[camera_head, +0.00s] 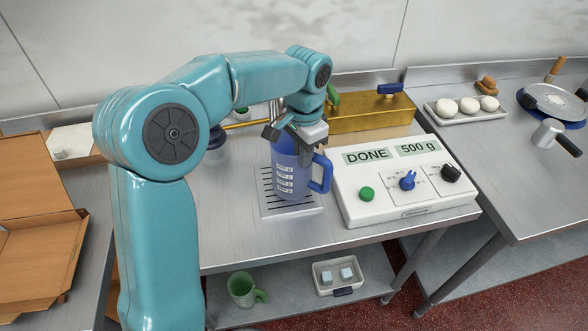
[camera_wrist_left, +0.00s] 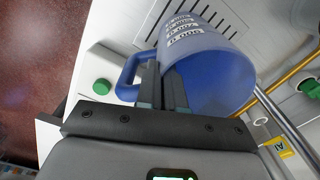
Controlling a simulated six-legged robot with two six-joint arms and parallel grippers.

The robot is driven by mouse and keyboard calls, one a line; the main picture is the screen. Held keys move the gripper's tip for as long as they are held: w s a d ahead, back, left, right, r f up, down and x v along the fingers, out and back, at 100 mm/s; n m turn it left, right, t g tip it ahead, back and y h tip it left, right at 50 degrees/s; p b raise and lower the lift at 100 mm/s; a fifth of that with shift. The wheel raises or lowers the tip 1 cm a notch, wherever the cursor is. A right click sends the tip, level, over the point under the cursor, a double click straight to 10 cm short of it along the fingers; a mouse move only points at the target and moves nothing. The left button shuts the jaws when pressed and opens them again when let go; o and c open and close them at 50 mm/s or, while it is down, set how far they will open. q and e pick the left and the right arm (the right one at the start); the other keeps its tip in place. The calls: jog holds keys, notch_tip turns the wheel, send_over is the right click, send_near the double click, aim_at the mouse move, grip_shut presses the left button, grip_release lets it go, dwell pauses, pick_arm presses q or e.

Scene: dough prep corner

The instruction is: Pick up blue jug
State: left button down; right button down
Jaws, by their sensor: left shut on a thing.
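The blue jug (camera_head: 291,178), with white measuring marks and a handle on its right, is upright over the slotted drip tray (camera_head: 296,211). I cannot tell whether its base touches the tray. My left gripper (camera_head: 302,138) comes down from above and is shut on the jug at its upper part, hiding much of the rim. In the left wrist view the fingers (camera_wrist_left: 163,88) are at the jug's (camera_wrist_left: 218,72) wall near the handle. My right gripper is not in view.
A white control box (camera_head: 405,185) reading "DONE" and "500 g" stands close right of the jug. A gold box (camera_head: 371,113) is behind it. A cardboard box (camera_head: 40,235) lies at left. A green mug (camera_head: 241,290) and white bin (camera_head: 339,277) are on the lower shelf.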

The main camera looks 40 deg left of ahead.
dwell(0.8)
pick_arm(q)
jog(key=shift+r, duration=0.55)
jog(key=s+d+r+b, duration=0.2)
jog(key=s+d+b, duration=0.2)
jog(key=s+d, duration=0.7)
jog(key=d, duration=0.2)
jog(key=shift+s+d+r+b, duration=0.2)
jog(key=shift+s+d+b, duration=0.1)
jog(key=shift+s+b, duration=0.1)
notch_tip(320, 180, up, 5)
jog(key=p, duration=0.4)
jog(key=shift+p, duration=0.35)
jog(key=shift+w, duration=0.1)
